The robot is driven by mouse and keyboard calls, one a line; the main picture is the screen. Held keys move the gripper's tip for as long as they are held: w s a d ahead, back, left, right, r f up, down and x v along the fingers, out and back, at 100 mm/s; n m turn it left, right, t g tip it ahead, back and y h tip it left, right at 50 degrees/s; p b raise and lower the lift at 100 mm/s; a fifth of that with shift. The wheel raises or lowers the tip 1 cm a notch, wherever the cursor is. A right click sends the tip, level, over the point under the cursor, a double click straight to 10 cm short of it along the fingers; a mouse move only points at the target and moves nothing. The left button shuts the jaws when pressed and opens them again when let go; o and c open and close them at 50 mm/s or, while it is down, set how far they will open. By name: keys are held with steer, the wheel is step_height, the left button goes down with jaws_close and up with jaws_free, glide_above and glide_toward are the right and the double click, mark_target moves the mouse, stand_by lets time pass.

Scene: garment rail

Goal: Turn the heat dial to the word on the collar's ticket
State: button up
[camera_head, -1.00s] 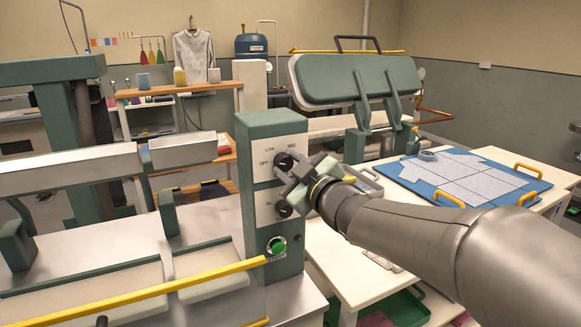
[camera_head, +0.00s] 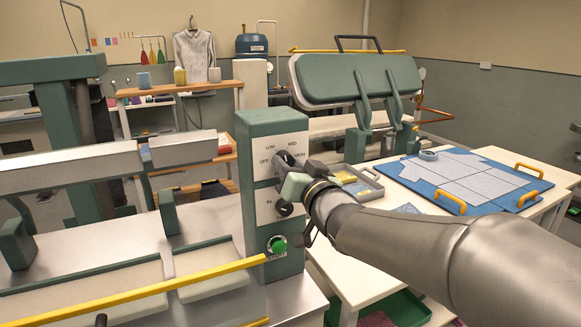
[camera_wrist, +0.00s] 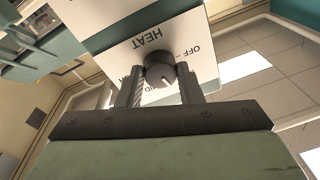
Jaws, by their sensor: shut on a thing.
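The heat dial (camera_wrist: 160,70) is a dark round knob on the white plate of a green control post (camera_head: 262,130). In the wrist view my gripper (camera_wrist: 160,88) has one finger on each side of the knob and is shut on it. In the head view my gripper (camera_head: 285,180) covers most of the dial. The words LOW, MID, OFF and HIGH stand around it, and HEAT shows upside down in the wrist view. I cannot tell which word the dial points to. I cannot make out a collar or its ticket with a readable word.
A second dark knob (camera_head: 284,208) sits just below my gripper, with a green START button (camera_head: 277,246) under it. A yellow bar (camera_head: 130,303) crosses the front left. A grey tray (camera_head: 360,184) and a blue board (camera_head: 465,178) lie on the right table.

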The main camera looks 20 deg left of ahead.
steer(key=shift+s+m+t+h, duration=0.1)
steer(key=shift+m+t+h, duration=0.2)
steer(key=shift+m, duration=2.1)
steer(key=shift+m+t+h, duration=0.2)
steer(key=shift+m+h, duration=0.2)
steer(key=shift+m, duration=2)
steer(key=o, duration=1)
steer(key=b+v, duration=0.1)
steer(key=v, duration=1.1)
steer(key=shift+f+b, duration=0.1)
steer(key=shift+b, duration=0.25)
